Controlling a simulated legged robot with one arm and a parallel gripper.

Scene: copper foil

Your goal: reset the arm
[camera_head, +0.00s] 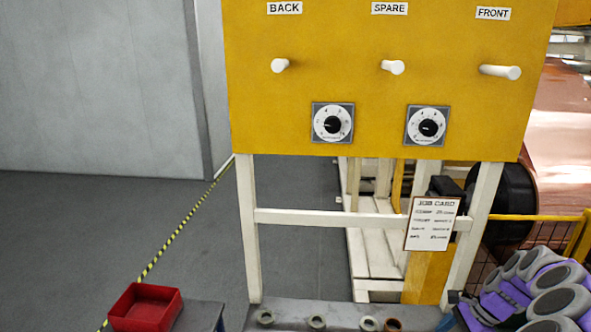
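My arm (545,290), purple and grey, is folded at the lower right corner of the head view. Its lower end (475,312) is small and partly cut off by the bottom edge, beside the shelf. I cannot make out separate fingertips there, or whether anything is held.
A yellow panel (330,75) has white pegs under BACK, SPARE and FRONT labels, and two dials. A job card (433,224) hangs below. Several rings lie on a grey shelf (340,312). A red bin (147,306) stands left. A copper roll (562,150) is at right. Left floor is clear.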

